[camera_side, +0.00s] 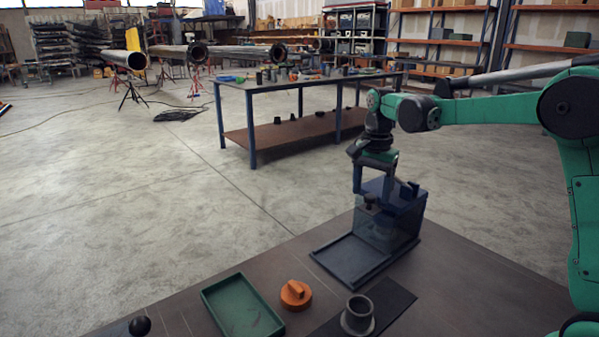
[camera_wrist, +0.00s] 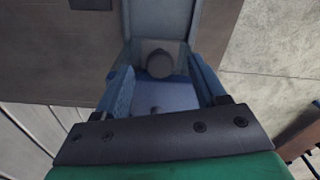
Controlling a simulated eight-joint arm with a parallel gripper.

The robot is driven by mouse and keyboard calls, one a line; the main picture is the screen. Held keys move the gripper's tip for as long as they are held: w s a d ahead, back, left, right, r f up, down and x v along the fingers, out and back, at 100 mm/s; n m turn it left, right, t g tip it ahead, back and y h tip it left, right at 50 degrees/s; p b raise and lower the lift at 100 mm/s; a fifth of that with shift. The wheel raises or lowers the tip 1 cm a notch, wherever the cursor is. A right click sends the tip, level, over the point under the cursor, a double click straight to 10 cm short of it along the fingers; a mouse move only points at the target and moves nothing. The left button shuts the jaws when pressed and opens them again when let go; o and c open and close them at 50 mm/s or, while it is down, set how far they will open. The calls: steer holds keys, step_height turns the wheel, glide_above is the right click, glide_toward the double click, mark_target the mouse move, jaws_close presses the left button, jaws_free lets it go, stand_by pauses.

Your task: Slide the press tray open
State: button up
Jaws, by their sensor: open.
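The press (camera_side: 405,207) is a dark blue box with see-through sides, standing on the bench. A flat, low-rimmed dark tray or base (camera_side: 350,259) extends from its front; whether this part slides, I cannot tell. A dark round knob (camera_side: 370,203) sits at the upper front of the box. It also shows in the wrist view (camera_wrist: 160,64). My gripper (camera_side: 373,192) points down over the front of the box. In the wrist view my gripper (camera_wrist: 160,72) is open, with one blue finger on each side of the knob. Contact with the knob cannot be told.
A green tray (camera_side: 242,308), an orange lidded part (camera_side: 296,294) and a grey flanged pipe (camera_side: 358,314) on a dark mat (camera_side: 390,302) stand in front of the press. The bench right of the press is clear.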

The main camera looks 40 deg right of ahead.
steer(key=shift+f, duration=0.45)
jaws_close()
stand_by(1.1)
